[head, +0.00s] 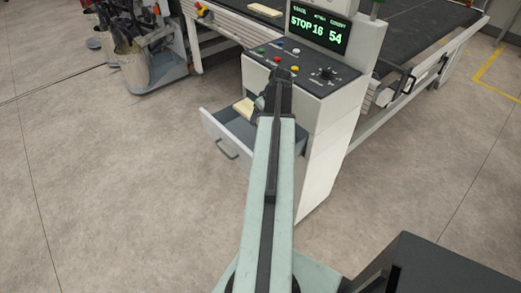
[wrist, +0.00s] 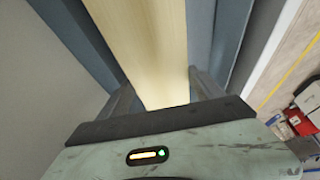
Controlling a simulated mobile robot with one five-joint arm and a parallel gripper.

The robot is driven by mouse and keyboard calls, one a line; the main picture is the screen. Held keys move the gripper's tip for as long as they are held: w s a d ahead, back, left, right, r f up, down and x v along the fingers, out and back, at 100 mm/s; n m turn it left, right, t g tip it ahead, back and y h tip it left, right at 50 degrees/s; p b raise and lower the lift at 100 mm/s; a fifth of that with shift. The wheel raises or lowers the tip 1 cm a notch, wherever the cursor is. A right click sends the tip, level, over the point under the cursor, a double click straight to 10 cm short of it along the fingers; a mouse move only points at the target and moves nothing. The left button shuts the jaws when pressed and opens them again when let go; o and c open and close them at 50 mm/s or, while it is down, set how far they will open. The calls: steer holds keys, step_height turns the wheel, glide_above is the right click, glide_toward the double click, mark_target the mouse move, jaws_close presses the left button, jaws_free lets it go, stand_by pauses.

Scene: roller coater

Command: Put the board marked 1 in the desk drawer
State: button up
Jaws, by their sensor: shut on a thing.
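The pale wooden board (head: 242,107) is at the open desk drawer, in the head view. It fills the top middle of the wrist view (wrist: 150,45), with blue-grey drawer surfaces on both sides of it. No number shows on its visible face. My gripper (wrist: 165,90) is shut on the board's near end, one finger on each side. In the head view my gripper (head: 262,103) is over the drawer, partly hidden by my arm. The desk drawer (head: 223,139) is pulled out to the left. I cannot tell whether the board touches the drawer floor.
The control desk (head: 331,130) has coloured buttons and a screen reading STOP 16 54. Another pale board (head: 264,10) lies on the machine behind. A dark conveyor bed (head: 420,25) runs behind the desk. Bins (head: 130,68) stand at the upper left. The floor left of the drawer is clear.

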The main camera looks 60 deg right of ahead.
mark_target(254, 133)
steer(key=shift+w+d+f, duration=0.1)
steer(key=shift+d+f, duration=0.1)
steer(key=shift+f, duration=0.25)
steer(key=shift+d+f, duration=0.15)
steer(key=shift+f, duration=0.3)
steer(key=shift+r, duration=0.15)
step_height(254, 133, down, 10)
steer(key=b, duration=1)
steer(key=shift+a, duration=0.1)
steer(key=o, duration=1.7)
steer(key=shift+r, duration=0.1)
